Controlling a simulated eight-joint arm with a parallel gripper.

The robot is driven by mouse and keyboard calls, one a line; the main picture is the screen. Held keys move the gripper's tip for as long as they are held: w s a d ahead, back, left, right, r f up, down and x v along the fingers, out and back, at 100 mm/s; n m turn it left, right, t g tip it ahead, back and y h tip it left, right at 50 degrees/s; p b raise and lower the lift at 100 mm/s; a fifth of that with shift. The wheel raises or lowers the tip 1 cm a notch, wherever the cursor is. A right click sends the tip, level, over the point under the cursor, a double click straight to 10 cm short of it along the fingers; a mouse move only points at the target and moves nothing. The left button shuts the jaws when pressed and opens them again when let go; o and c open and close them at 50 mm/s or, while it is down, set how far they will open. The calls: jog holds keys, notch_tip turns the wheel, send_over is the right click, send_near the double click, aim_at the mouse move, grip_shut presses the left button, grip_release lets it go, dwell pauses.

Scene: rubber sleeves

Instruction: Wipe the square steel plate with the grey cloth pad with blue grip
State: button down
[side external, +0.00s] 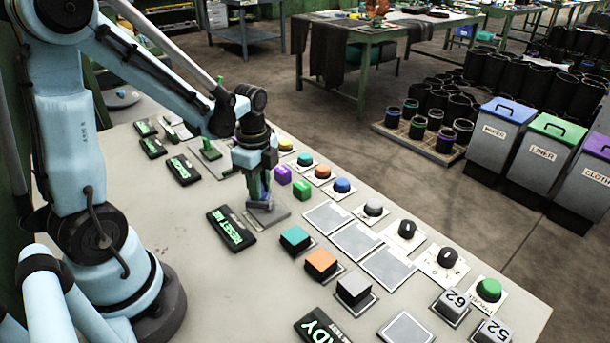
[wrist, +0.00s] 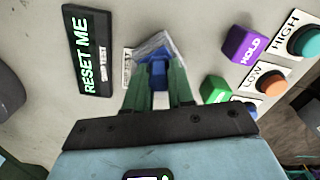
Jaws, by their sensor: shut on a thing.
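My gripper (side external: 260,196) points down over the panel. In the wrist view my gripper (wrist: 158,82) has its green fingers shut on the blue grip (wrist: 158,70) of the grey cloth pad (wrist: 155,45). In the side view the pad (side external: 261,209) is under my fingertips, at a grey square steel plate (side external: 277,219) that shows around it. The pad looks low over the plate or on it; I cannot tell whether they touch. The pad and fingers hide part of the plate. A small label lies beside the pad in the wrist view.
A black RESET ME sign (side external: 231,230) lies close to the left of the pad. Purple (side external: 282,175) and green (side external: 302,189) blocks stand just behind. Teal (side external: 296,238) and orange (side external: 321,264) blocks stand in front. Several flat grey squares and knobs fill the right side.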

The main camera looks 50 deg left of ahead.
jog(key=shift+r, duration=3)
jog(key=shift+r, duration=1.5)
jog(key=shift+d, duration=0.1)
